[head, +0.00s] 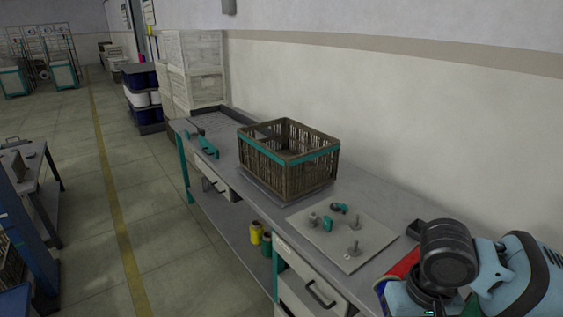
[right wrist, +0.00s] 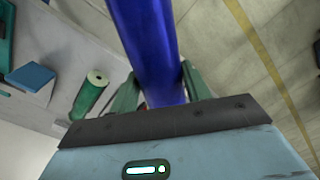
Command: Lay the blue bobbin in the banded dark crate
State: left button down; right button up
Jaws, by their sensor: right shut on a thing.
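The banded dark crate (head: 306,178) is a brown slatted crate with a teal band near its rim. It stands upright on the grey workbench in the head view, and the part of its inside that shows looks empty. The blue bobbin (right wrist: 150,40) fills the middle of the right wrist view, its far end cut off by the frame. My right gripper (right wrist: 160,86) is shut on it, one green finger on each side. In the head view my right arm is at the lower right, well apart from the crate; its fingers are hidden there. My left gripper is not in view.
A pale board (head: 344,238) with small metal and teal parts lies on the bench between crate and arm. A teal-handled tool (head: 208,147) lies beyond the crate. The wall runs behind the bench. A green roll (right wrist: 89,96) and blue box (right wrist: 31,76) show in the wrist view.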

dwell(0.4)
jog(key=shift+a+f, duration=0.1)
jog(key=shift+f, duration=0.4)
jog(key=s+f, duration=0.4)
jog(key=f, duration=1)
jog(key=shift+w, duration=0.1)
